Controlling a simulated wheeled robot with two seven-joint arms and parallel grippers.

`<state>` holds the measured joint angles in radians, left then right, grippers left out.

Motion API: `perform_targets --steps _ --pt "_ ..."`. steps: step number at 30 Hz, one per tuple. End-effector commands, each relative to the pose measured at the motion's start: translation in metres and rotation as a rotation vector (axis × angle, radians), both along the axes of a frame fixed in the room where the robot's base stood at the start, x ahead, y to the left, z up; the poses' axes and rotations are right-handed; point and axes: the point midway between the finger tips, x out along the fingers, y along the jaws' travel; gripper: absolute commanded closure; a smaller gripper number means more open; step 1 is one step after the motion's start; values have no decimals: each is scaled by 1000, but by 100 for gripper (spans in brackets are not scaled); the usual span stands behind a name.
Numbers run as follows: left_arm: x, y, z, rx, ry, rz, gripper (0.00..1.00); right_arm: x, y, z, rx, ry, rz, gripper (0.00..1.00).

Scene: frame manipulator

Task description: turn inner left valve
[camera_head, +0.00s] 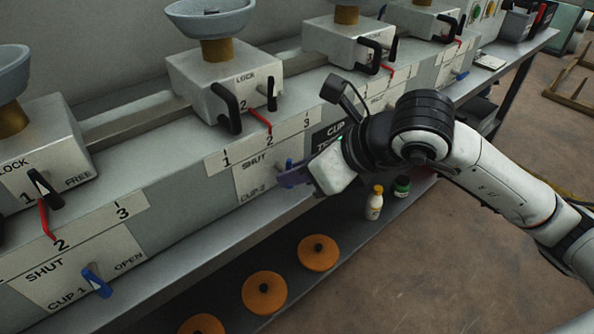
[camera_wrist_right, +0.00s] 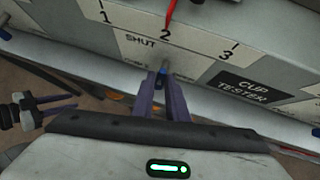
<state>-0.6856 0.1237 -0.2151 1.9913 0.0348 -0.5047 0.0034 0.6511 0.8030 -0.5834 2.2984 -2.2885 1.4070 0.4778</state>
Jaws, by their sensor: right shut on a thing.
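The blue valve handle at the CUP 2 panel (camera_head: 254,180) shows as a small blue piece (camera_head: 289,163) in the head view and between the fingertips in the right wrist view (camera_wrist_right: 160,77). My right gripper (camera_head: 292,175) is shut on this handle; its purple fingers (camera_wrist_right: 168,88) hide most of it. The outer CUP 1 valve has a blue handle (camera_head: 97,282), tilted between SHUT and OPEN. A jointed dark part with prongs (camera_wrist_right: 45,106) at the left of the right wrist view looks like my left gripper; its jaw state is unclear.
A red pointer (camera_head: 259,121) and black levers (camera_head: 226,107) stand above the CUP 2 panel. Orange discs (camera_head: 264,291), a yellow-white bottle (camera_head: 375,203) and a green-capped jar (camera_head: 401,187) are on the lower shelf. Open floor lies in front.

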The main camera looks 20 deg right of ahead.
Motion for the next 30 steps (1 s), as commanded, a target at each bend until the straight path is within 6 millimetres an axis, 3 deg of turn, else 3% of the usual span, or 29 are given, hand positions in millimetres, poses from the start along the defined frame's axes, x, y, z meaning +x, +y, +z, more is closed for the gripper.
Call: perform_targets --steps 16,17,20,30 --pt "1 0 3 -1 -6 0 69 0 0 0 -26 -8 1 100" --pt "1 0 3 0 -6 -1 69 0 0 0 -26 -8 1 84" --pt "1 0 2 0 -4 -1 69 0 0 0 -26 -8 1 68" --pt "-1 1 -2 4 4 -3 69 -2 -1 2 -24 -9 1 68"
